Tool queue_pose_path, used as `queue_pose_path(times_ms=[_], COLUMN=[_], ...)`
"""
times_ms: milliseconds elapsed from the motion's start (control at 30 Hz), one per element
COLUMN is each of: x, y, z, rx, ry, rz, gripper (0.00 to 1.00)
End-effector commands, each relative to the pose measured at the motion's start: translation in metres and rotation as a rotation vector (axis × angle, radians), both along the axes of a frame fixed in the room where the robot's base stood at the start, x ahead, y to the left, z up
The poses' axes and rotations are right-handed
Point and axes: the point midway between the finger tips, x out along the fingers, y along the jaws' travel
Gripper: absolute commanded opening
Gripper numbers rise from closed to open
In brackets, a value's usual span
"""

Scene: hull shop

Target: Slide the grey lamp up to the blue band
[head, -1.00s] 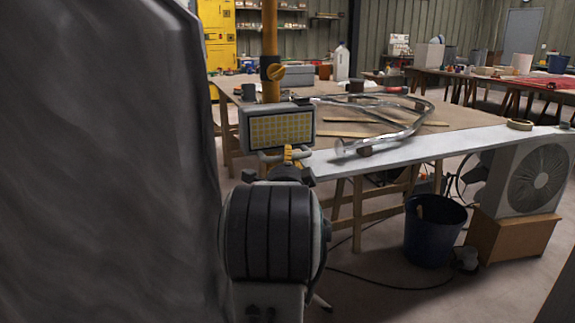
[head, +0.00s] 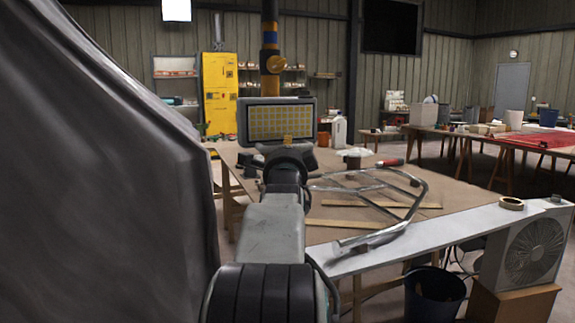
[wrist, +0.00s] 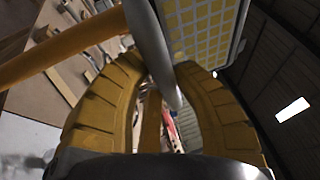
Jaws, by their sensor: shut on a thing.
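The grey lamp (head: 243,121) has a panel with a yellow grid and faces me in the head view. It is on an upright yellow pole (head: 270,86). A dark collar with a yellow knob (head: 277,63) is on the pole above the lamp. The blue band (head: 270,38) is just above that collar, with a small strip of yellow between. My gripper (wrist: 160,74) is shut on a grey bar (wrist: 150,45) beside the lamp's panel (wrist: 203,32) in the wrist view. In the head view my arm hides most of the gripper and the bar.
A large grey draped shape (head: 100,180) stands close on the left. A white plank (head: 450,232), a fan unit (head: 533,252) and a dark bucket (head: 435,295) are at right.

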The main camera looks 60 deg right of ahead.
Motion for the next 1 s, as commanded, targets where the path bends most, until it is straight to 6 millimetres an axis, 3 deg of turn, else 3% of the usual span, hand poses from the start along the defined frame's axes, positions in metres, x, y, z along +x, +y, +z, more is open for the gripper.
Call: queue_pose_path(times_ms=[33, 200, 700, 733, 1000], x=[0.0, 0.0, 0.0, 0.0, 0.0], y=[0.001, 0.001, 0.001, 0.001, 0.0], z=[0.016, 0.03, 0.033, 0.033, 0.031], rx=[-0.01, -0.009, -0.009, -0.009, -0.004], ry=[-0.002, -0.002, -0.002, -0.002, -0.001], rz=[0.0, 0.0, 0.0, 0.0, 0.0], gripper=[0.0, 0.0, 0.0, 0.28, 0.52])
